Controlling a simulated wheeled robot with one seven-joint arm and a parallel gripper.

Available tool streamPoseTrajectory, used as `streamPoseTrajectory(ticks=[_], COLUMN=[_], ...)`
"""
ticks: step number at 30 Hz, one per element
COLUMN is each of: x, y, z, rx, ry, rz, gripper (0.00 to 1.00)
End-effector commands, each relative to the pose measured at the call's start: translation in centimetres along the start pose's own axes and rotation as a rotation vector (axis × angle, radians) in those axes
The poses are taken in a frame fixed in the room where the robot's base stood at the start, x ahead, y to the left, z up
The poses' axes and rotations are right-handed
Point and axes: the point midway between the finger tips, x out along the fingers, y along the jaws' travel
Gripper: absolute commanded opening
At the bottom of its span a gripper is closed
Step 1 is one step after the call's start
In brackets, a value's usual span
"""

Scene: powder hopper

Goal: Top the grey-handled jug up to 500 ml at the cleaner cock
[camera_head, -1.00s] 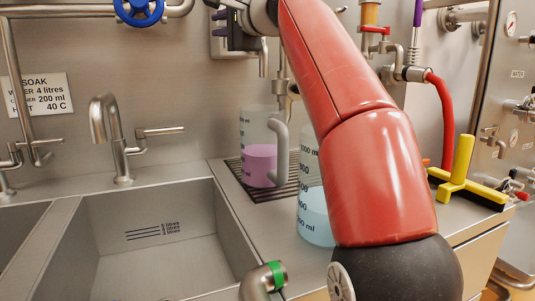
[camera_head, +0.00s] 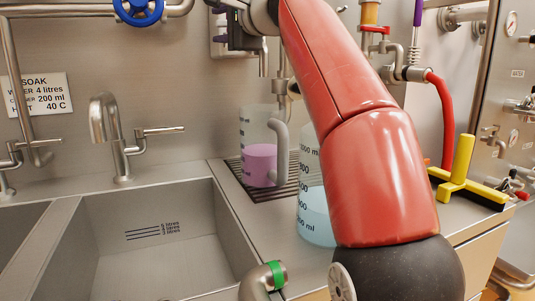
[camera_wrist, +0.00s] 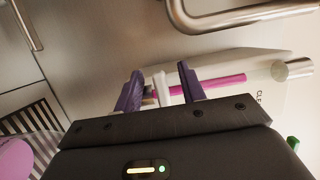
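The grey-handled jug (camera_head: 259,164) stands upright on a drain grate under a spout (camera_head: 263,62), with pink liquid in its lower half. Its grey handle (camera_head: 281,150) faces right; its scale is not readable. In the wrist view, a patch of pink (camera_wrist: 14,160) shows at lower left. My gripper (camera_wrist: 160,84) is open, its two purple fingers apart. A small pale lever-like piece (camera_wrist: 162,88) shows between them with gaps on both sides. No stream from the spout is visible.
A second jug (camera_head: 314,225) with pale blue liquid stands in front, partly hidden by my red arm. A sink (camera_head: 165,260) with a tap (camera_head: 107,125) lies at left. A yellow squeegee (camera_head: 460,175) lies on the right counter. A soak notice (camera_head: 38,93) hangs on the wall.

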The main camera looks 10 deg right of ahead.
Motion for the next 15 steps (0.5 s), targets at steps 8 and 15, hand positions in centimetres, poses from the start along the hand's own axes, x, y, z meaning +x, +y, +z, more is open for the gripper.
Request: streamPoseTrajectory(ticks=[8,15], x=[-4.3,-7.9], y=[0.2,0.1], z=[1.3,2.4], rx=[-0.001,-0.001], ry=[0.0,0.001], rz=[-0.003,-0.002], gripper=[0.4,0.4])
